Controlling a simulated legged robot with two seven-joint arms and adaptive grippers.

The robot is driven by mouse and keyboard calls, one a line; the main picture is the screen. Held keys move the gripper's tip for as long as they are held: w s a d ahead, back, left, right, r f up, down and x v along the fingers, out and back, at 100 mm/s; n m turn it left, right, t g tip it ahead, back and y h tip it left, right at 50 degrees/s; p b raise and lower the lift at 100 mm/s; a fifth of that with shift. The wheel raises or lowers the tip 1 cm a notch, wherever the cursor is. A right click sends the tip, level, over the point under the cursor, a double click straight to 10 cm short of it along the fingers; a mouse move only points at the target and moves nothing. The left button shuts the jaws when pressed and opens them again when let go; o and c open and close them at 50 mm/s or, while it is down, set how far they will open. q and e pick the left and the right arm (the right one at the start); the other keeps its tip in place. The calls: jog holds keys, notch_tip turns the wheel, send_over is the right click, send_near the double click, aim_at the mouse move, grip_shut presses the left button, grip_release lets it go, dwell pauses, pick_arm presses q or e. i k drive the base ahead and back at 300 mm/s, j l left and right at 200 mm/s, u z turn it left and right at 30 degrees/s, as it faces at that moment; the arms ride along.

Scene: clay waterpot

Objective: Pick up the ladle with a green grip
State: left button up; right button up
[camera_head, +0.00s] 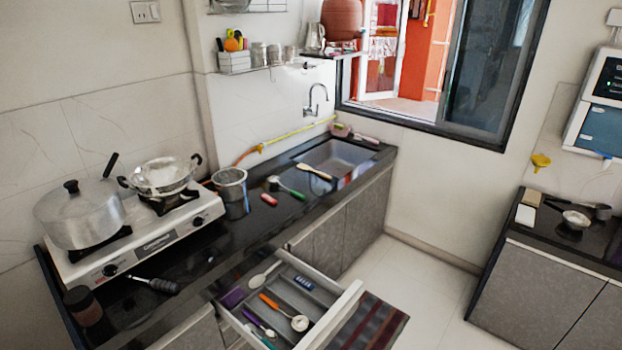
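A ladle with a green grip (287,189) lies on the dark counter between the steel pot and the sink. Its rounded head points left and its green handle points right, toward the sink. A short red-handled item (269,199) lies just in front of it. Neither my left nor my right gripper is in view.
A gas stove (142,250) bears a large lidded pot (82,216) and a steel pan (161,176). A steel pot (230,184) stands left of the ladle. A wooden spatula (313,172) lies by the sink (335,157). An open drawer (345,306) with several utensils juts out below.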

aim_at(273, 180)
jog(key=i+l+z, duration=0.45)
jog(key=i, duration=0.3)
jog(key=i+l+z, duration=0.2)
jog(key=i, duration=0.15)
jog(key=i+z, duration=0.3)
jog(key=i, duration=1.15)
jog(key=i+u, duration=0.25)
jog(key=u, duration=0.15)
jog(key=i+l+u, duration=0.1)
jog(key=i+u, duration=0.15)
jog(key=u, duration=0.2)
jog(key=i+l+u, duration=0.2)
jog(key=u, duration=0.2)
jog(key=i+l+u, duration=0.25)
jog(key=u, duration=0.15)
